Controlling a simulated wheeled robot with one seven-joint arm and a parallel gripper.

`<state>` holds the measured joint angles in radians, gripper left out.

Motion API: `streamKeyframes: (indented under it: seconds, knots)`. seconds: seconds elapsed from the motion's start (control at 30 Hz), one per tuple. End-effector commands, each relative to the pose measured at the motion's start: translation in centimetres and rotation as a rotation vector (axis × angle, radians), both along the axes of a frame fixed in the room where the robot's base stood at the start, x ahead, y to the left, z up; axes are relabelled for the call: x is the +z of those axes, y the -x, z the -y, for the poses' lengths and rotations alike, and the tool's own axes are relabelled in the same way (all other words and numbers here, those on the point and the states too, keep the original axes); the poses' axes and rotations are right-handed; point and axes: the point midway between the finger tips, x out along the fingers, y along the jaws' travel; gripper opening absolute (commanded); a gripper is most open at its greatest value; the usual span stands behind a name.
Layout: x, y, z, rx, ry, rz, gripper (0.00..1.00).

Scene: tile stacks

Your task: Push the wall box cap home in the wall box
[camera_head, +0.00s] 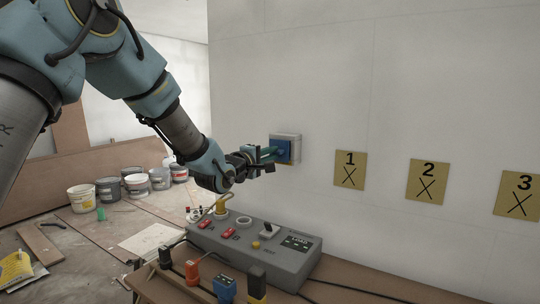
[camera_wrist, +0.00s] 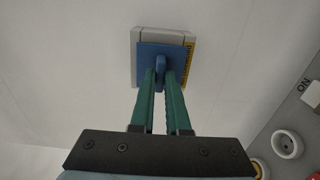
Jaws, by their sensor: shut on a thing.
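The wall box (camera_head: 298,149) is a grey square housing on the white wall, left of the numbered plates. The wall box cap (camera_head: 282,152) is a blue square plate with a raised grip. In the wrist view the cap (camera_wrist: 149,64) covers most of the wall box (camera_wrist: 136,36), whose grey rim shows at the top and left. A yellow marked strip shows on the right side. My gripper (camera_head: 268,153) is shut on the cap's blue grip; its green fingers (camera_wrist: 162,80) lie on both sides of it. Whether the cap sits flush cannot be told.
A grey control unit (camera_head: 262,255) with switches and sockets stands on the bench below the gripper. Coloured plugs (camera_head: 224,289) hang at its front. Plates 1 (camera_head: 349,170), 2 (camera_head: 427,182) and 3 (camera_head: 518,196) are on the wall. Paint buckets (camera_head: 82,198) stand on the floor at left.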

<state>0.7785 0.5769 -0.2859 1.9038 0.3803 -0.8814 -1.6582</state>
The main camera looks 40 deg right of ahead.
Motion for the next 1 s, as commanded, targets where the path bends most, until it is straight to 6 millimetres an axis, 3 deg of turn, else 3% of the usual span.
streamKeyframes:
  seconds: [0.73, 0.77, 1.0]
  knots:
    - [0.01, -0.23, 1.00, 0.000, 0.000, -0.001, 0.00]
    - [0.01, -0.23, 1.00, 0.000, 0.000, -0.001, 0.17]
    - [0.00, -0.24, 0.99, 0.000, 0.000, 0.000, 0.44]
